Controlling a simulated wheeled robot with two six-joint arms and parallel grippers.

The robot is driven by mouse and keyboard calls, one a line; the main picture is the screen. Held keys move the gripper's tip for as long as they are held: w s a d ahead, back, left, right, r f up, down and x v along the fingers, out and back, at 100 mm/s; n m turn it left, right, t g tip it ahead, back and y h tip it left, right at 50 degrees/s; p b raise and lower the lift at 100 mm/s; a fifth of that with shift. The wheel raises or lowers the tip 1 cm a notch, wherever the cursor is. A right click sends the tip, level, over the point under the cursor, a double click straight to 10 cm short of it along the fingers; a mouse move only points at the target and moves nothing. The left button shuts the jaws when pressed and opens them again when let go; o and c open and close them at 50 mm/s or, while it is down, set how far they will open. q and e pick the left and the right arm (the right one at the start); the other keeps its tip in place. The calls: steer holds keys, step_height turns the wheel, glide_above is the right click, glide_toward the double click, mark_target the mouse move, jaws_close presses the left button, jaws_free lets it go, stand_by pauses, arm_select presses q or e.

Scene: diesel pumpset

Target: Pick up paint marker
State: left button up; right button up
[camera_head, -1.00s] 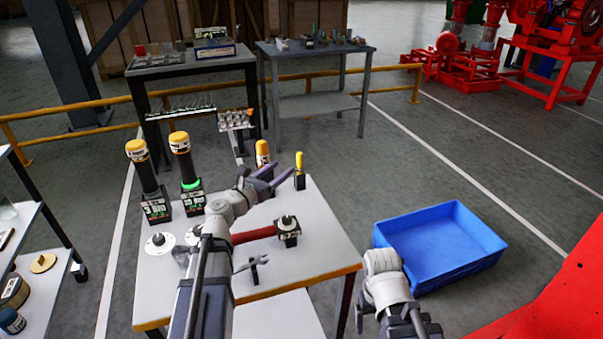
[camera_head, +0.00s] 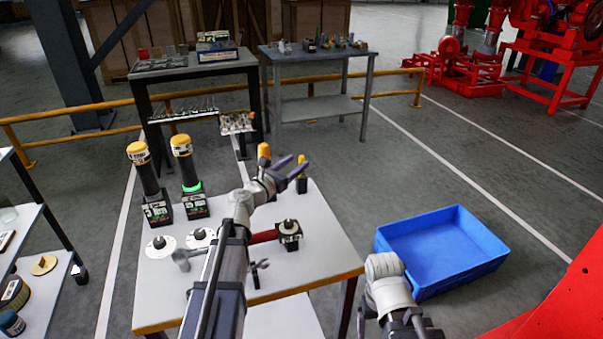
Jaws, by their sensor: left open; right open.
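A slim yellow upright piece with a dark base (camera_head: 302,186), which looks like the paint marker, stands at the back right of the white-topped table (camera_head: 325,255). My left gripper (camera_head: 298,161) is open, its purple-grey fingers reaching toward it from the left. One finger overlaps the marker in the picture and hides part of it; I cannot tell whether they touch. Another yellow-topped piece (camera_head: 264,151) stands just behind the gripper.
Two black cylinders with yellow caps (camera_head: 181,146) stand at the table's left back. A red-handled tool reaches a dark block (camera_head: 289,235), and small tools lie in front. A blue crate (camera_head: 440,285) is on the floor at right. A yellow rail (camera_head: 400,72) runs behind.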

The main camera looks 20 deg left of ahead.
arm_select(q)
steer(key=shift+w+d, duration=0.25)
steer(key=shift+w, duration=0.45)
steer(key=shift+c, duration=0.2)
jaws_close()
